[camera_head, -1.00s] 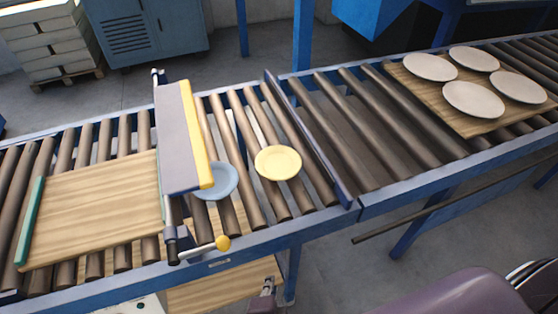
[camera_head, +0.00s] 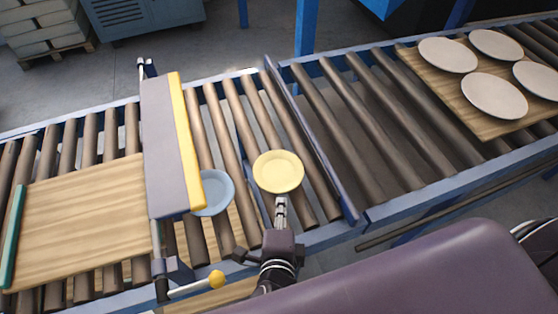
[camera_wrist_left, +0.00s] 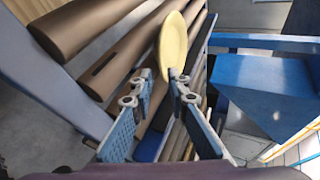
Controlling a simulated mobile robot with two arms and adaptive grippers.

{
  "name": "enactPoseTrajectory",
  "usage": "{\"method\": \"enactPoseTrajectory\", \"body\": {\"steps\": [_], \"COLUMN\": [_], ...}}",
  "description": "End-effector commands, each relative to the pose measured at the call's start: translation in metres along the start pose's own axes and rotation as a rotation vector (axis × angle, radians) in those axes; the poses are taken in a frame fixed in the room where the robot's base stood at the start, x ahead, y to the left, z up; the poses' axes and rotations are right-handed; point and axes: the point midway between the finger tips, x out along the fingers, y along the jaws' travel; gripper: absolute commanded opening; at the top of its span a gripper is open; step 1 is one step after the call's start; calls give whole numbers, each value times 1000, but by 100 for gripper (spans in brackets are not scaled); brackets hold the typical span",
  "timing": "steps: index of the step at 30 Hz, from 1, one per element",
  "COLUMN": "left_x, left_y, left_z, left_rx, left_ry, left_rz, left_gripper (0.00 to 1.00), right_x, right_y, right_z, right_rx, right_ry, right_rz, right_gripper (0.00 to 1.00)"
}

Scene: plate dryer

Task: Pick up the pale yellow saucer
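The pale yellow saucer (camera_head: 278,172) lies on the brown rollers, just right of the light blue saucer (camera_head: 212,193). My left gripper (camera_head: 281,203) is at the saucer's near edge in the head view, with its fingers pointing toward it. In the left wrist view the yellow saucer (camera_wrist_left: 173,46) appears nearly edge-on beyond the fingertips. There the left gripper (camera_wrist_left: 160,77) has its two fingers apart, with the saucer's lower edge near the right fingertip. I cannot tell whether they touch. My right gripper is not in view.
A grey barrier with a yellow edge (camera_head: 182,140) stands over the rollers, partly covering the blue saucer. A wooden board (camera_head: 75,225) lies left of it. Several pale plates rest on another board (camera_head: 470,118) at right. A blue divider (camera_head: 310,140) crosses the conveyor.

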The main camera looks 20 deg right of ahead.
Motion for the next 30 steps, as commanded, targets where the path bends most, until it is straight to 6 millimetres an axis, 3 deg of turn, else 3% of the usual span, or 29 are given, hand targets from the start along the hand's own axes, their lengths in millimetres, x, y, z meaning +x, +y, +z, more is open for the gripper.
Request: {"method": "enactPoseTrajectory", "body": {"steps": [11, 19, 27, 30], "left_x": [40, 72, 75, 75], "left_y": [-3, -1, 0, 0], "left_z": [5, 7, 8, 8], "left_rx": [0, 0, -1, -1], "left_ry": [-2, 0, 0, 0], "left_rz": [0, -1, 0, 0], "left_gripper": [15, 15, 15, 6], "right_x": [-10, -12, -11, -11], "right_y": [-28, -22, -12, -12], "right_z": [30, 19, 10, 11], "right_rx": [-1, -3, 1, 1], "right_ry": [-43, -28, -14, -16], "right_rz": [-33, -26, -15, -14], "right_gripper": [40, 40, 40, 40]}}
